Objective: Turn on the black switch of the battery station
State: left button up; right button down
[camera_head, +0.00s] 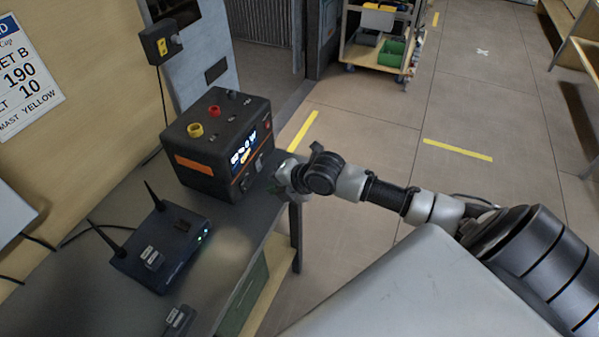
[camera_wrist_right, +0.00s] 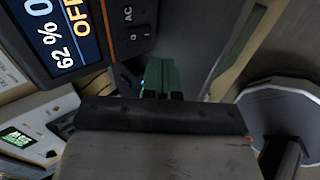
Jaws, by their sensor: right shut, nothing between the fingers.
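The battery station (camera_head: 222,150) is a dark box with orange trim and yellow and red knobs on top, standing at the right edge of the grey table. Its lit screen (camera_wrist_right: 62,30) reads 62 % and OFF in the right wrist view. Beside the screen is a black panel (camera_wrist_right: 128,28) marked AC; the black switch itself is too dark to make out clearly. My right gripper (camera_head: 279,178) is just off the station's front right side, apart from the panel. Its fingertips (camera_wrist_right: 163,96) are shut and empty. My left gripper is not in view.
A dark router (camera_head: 165,248) with two antennas and green lights stands on the table (camera_head: 105,205) in front of the station. A black wall box (camera_head: 160,42) hangs behind. A cart (camera_head: 375,50) stands at the back. The floor right of the table is open.

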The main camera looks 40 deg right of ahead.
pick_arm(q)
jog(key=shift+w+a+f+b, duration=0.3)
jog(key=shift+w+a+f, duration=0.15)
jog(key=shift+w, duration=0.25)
pick_arm(e)
jog(key=v, duration=0.6)
jog(key=shift+a+r, duration=0.15)
jog(key=shift+r, duration=0.25)
